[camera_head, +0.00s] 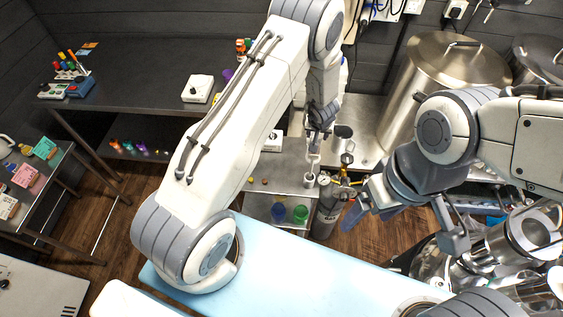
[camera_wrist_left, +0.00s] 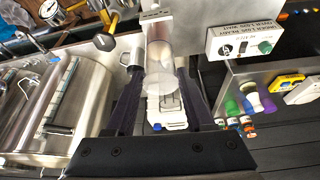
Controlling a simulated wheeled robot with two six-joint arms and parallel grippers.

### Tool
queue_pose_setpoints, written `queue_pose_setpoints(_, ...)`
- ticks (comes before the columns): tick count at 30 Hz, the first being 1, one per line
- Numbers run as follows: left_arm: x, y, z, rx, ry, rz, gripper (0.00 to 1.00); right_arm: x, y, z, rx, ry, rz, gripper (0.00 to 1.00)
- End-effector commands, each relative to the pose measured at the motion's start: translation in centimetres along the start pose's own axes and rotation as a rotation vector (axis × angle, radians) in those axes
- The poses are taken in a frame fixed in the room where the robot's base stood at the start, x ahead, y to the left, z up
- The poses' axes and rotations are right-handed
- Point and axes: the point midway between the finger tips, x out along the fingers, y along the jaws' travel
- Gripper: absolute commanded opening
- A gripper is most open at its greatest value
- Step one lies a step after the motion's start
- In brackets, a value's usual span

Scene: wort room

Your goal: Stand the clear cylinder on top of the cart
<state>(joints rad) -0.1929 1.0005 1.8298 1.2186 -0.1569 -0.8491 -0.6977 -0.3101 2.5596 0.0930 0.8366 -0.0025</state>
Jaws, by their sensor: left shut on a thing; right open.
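The clear cylinder (camera_head: 312,160) is upright, or nearly so, in my left gripper (camera_head: 321,128), over the steel cart (camera_head: 283,178). In the left wrist view the cylinder (camera_wrist_left: 159,58) sits between the two dark fingers of my left gripper (camera_wrist_left: 158,88), which is shut on it. The cart's top shows behind it (camera_wrist_left: 195,22). I cannot tell whether the cylinder's lower end touches the cart. My right gripper (camera_head: 403,228) is open and empty, to the right of the cart.
A white control box (camera_head: 272,141) sits at the cart's back. A gas bottle with a gauge (camera_head: 328,212) stands right of the cart. Green (camera_head: 300,214) and blue cups stand on its lower shelf. A large steel vessel (camera_head: 440,75) stands behind. A pale blue surface (camera_head: 290,270) is in front.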

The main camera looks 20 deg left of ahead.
Motion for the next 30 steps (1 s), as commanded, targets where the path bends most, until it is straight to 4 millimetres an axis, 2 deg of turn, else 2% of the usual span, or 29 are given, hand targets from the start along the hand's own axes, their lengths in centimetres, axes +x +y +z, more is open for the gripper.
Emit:
queue_pose_setpoints(1, 1.1, -0.6, 0.7, -0.001, 0.001, -0.001, 0.00, 1.9, 0.1, 0.1, 0.000, 0.000, 0.000, 0.79)
queue_pose_setpoints(3, 1.4, -1.3, 1.4, -0.002, 0.001, 0.000, 0.00, 3.3, 0.3, 0.2, -0.001, 0.000, 0.000, 0.79)
queue_pose_setpoints(18, 3.8, -7.3, 6.4, -0.004, 0.000, -0.001, 0.00, 11.7, 0.9, 0.6, 0.000, 0.000, 0.000, 0.79)
queue_pose_setpoints(24, 3.9, -8.9, 7.5, -0.003, 0.000, -0.001, 0.00, 12.0, 0.9, 0.6, 0.003, 0.000, 0.000, 0.79)
queue_pose_setpoints(30, 4.6, -9.2, 8.2, -0.001, -0.003, 0.000, 0.00, 11.9, 0.9, 0.6, 0.003, 0.000, 0.000, 0.79)
